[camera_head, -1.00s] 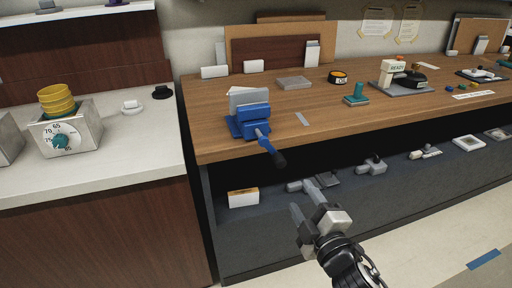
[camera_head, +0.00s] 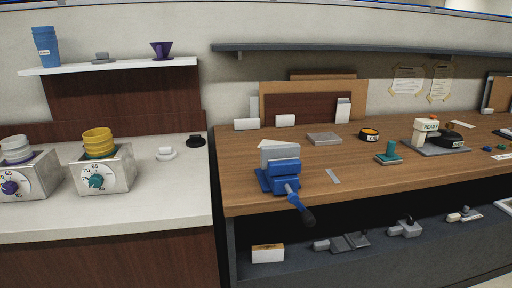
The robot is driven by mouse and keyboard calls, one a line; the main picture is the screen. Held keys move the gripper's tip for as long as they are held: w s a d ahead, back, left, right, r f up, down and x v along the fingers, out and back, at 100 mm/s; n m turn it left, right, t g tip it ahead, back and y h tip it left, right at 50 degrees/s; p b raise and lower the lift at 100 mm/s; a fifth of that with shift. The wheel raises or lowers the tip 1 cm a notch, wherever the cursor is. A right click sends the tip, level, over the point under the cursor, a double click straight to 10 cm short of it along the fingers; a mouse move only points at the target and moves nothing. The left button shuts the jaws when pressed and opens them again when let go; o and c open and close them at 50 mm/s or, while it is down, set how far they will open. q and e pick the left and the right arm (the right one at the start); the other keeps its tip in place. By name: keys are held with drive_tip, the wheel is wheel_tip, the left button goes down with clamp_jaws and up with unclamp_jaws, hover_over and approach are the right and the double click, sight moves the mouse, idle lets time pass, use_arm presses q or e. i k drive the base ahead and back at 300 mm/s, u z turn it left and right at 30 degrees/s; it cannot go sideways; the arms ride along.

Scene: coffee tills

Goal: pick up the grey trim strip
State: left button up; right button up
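A thin, flat grey strip (camera_head: 333,176), which looks like the grey trim strip, lies on the wooden workbench top (camera_head: 400,170). It is just right of the blue vise (camera_head: 280,176) and near the bench's front edge. It lies at a slant and nothing covers it. Neither of my grippers is in view now.
The vise handle (camera_head: 300,208) sticks out past the bench's front edge. A grey block (camera_head: 324,139), a teal-handled stamp (camera_head: 389,153) and an orange-topped round tin (camera_head: 369,135) stand farther back. A lower shelf (camera_head: 290,262) holds several tools. A white counter (camera_head: 150,205) with dial machines is left.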

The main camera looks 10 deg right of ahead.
sight(292, 150)
drive_tip(key=u, duration=0.55)
drive_tip(key=k, duration=1.3)
drive_tip(key=z, duration=0.25)
drive_tip(key=i, duration=0.75)
drive_tip(key=z, duration=0.45)
drive_tip(key=i, duration=1.1)
drive_tip(key=u, duration=0.65)
